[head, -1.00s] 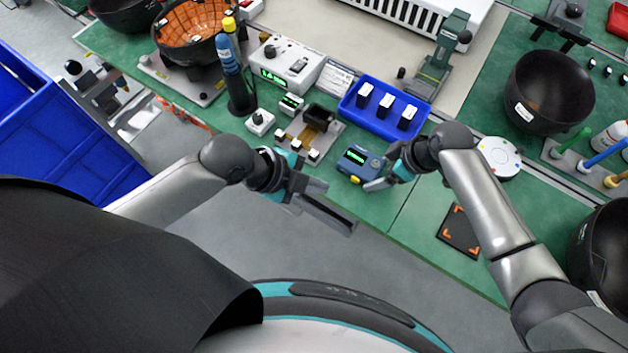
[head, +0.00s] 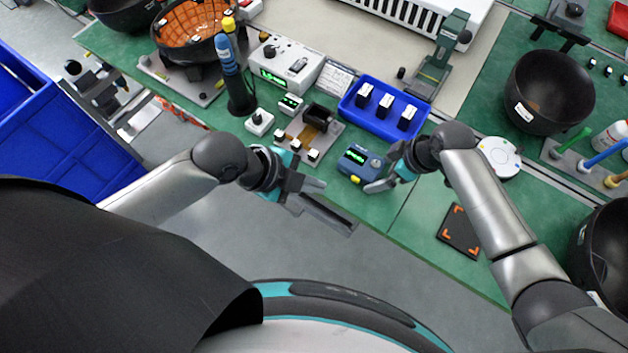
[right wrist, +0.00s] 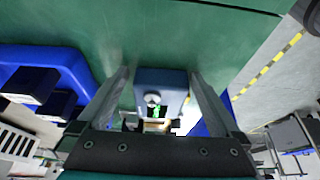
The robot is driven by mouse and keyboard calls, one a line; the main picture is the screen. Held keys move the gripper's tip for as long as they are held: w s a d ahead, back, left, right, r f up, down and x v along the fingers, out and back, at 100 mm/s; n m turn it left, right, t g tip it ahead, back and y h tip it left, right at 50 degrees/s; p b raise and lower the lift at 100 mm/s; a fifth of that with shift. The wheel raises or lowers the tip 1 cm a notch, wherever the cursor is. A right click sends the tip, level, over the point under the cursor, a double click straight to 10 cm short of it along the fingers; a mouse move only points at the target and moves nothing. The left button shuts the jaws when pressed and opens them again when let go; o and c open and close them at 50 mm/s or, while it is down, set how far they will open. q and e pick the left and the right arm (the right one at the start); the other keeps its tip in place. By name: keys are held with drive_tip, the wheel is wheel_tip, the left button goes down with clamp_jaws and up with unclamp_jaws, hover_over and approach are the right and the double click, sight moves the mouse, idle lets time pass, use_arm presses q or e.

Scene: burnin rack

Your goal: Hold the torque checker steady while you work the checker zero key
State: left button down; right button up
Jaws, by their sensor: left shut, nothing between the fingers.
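The torque checker (head: 360,161) is a small blue-grey box with a lit green display and a yellow part at its front edge. It sits on the green bench near the front edge. My right gripper (head: 379,177) is at its right side. In the right wrist view, the fingers of my right gripper (right wrist: 160,76) lie either side of the checker (right wrist: 172,80); whether they press on it is unclear. My left gripper (head: 350,229) is shut and empty, apart from the checker, in front of the bench edge. I cannot make out the zero key for certain.
A blue tray (head: 374,126) with several dark, white-topped blocks stands behind the checker. A small fixture (head: 297,134) stands left of it. A white disc (head: 499,151) and a black pad with orange corners (head: 458,235) lie to the right. The bench front between checker and pad is clear.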

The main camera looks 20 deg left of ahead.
drive_tip(key=shift+a+r, duration=0.1)
drive_tip(key=v, duration=1.2)
